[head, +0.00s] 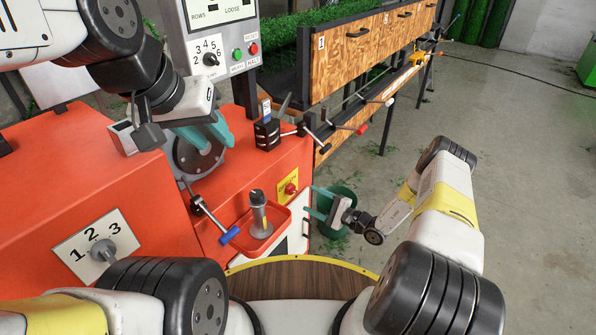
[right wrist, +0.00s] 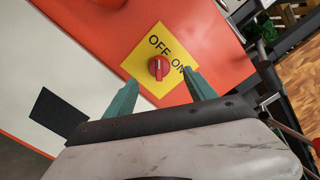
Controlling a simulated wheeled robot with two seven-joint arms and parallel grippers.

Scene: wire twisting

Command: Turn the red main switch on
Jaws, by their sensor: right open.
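The red main switch (head: 291,189) is a round red knob on a yellow plate (head: 284,181) on the front of the orange machine. In the right wrist view the switch (right wrist: 158,69) shows a pale mark pointing up the picture, toward the word OFF; ON is to its right. My right gripper (head: 313,202) is open and empty just in front of and to the right of the plate. In the right wrist view its teal fingertips (right wrist: 159,82) lie on either side of the knob, with no contact visible. My left gripper (head: 207,132) hangs over the machine's round grey part; its finger gap is unclear.
A red tray (head: 284,218) with a grey cylindrical tool (head: 259,215) sits left of the switch. A blue-handled lever (head: 229,235) sticks out beside it. A green bin (head: 340,212) stands behind my right gripper. A 1-2-3 selector (head: 102,250) is at lower left. Open floor lies right.

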